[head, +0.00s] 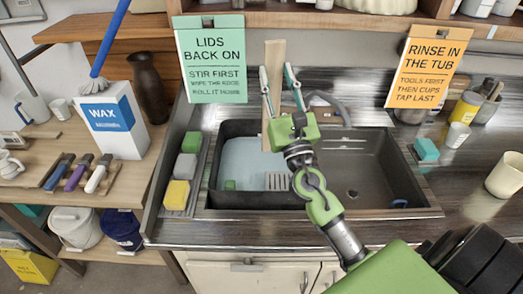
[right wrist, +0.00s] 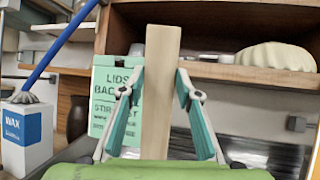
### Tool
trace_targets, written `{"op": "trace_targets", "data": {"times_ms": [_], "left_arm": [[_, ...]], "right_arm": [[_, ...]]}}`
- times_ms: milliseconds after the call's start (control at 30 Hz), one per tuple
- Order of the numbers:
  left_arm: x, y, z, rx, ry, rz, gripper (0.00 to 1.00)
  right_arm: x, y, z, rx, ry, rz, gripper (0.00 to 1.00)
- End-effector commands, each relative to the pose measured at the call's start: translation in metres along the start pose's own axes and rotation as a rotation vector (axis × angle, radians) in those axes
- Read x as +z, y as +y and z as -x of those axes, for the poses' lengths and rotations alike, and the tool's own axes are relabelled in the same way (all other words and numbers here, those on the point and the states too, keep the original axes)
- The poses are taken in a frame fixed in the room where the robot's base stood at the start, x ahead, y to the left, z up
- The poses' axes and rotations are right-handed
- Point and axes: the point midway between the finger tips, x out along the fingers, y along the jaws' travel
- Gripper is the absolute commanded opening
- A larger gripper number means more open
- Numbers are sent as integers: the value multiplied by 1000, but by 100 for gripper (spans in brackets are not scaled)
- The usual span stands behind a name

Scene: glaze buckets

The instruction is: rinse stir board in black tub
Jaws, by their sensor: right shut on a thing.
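The stir board (head: 274,52) is a flat pale wooden strip. My right gripper (head: 278,75) is shut on it and holds it roughly upright over the back right of the black tub. The board also stands between the teal fingers in the right wrist view (right wrist: 160,85). Its lower part is partly hidden by the gripper in the head view. The black tub (head: 255,200) sits in the left part of the sink and holds pale blue water (head: 243,160). A white slotted thing and a small green thing show in the water. My left gripper is not in view.
The right sink basin (head: 375,165) is mostly empty, with a faucet (head: 330,103) behind. Sponges (head: 177,194) line a tray at left. A wax box (head: 112,120) stands farther left. Two signs (head: 213,60) (head: 428,65) hang at the back. Cups stand at right.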

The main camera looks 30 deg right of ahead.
Motion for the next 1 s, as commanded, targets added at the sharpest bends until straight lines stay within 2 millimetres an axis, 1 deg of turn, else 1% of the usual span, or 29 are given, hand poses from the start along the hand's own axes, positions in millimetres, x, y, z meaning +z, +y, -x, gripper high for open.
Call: {"op": "trace_targets", "data": {"times_ms": [267, 767, 1000], "left_arm": [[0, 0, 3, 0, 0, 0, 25], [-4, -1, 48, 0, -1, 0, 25], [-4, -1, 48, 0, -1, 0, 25]], "right_arm": [[3, 0, -2, 0, -2, 0, 0], [44, -2, -26, 0, -1, 0, 0], [43, -2, -26, 0, -1, 0, 0]]}}
